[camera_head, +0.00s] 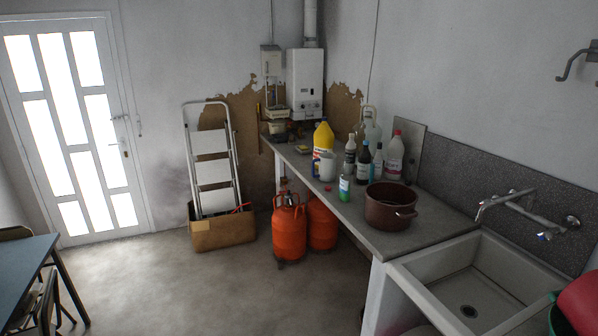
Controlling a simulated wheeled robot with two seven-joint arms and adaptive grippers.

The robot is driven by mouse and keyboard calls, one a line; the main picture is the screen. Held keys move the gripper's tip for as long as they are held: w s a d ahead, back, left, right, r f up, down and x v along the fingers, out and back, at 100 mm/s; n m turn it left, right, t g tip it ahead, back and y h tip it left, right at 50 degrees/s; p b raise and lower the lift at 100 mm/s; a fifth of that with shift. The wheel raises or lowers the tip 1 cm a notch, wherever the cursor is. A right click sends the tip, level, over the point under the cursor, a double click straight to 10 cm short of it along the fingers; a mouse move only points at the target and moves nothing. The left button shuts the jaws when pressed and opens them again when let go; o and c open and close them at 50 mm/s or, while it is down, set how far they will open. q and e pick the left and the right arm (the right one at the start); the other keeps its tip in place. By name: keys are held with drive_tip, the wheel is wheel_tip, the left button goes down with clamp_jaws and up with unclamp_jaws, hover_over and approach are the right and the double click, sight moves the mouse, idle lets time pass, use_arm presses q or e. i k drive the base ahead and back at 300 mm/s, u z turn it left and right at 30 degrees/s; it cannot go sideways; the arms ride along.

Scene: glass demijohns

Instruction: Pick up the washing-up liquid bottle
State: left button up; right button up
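Several bottles stand on the grey counter (428,226) along the right wall. A small bottle with a green lower part and a pale label (345,187) stands near the counter's front edge, left of a dark red pot (390,207); it looks most like the washing-up liquid bottle, but its label is too small to read. A white bottle with a red cap (394,160) stands behind, near the wall. A large yellow bottle (323,140) stands further back on the counter. Neither of my grippers is in view.
Dark bottles (363,163) stand close behind the small green one. A sink (478,285) with a wall tap (526,208) is at the right. Orange gas cylinders (289,229) stand by the counter. The floor in the middle is clear; a table (22,262) is at left.

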sight(345, 174)
drive_tip(key=i, duration=1.7)
drive_tip(key=z, duration=2.55)
drive_tip(key=i, duration=0.25)
drive_tip(key=u, duration=1.15)
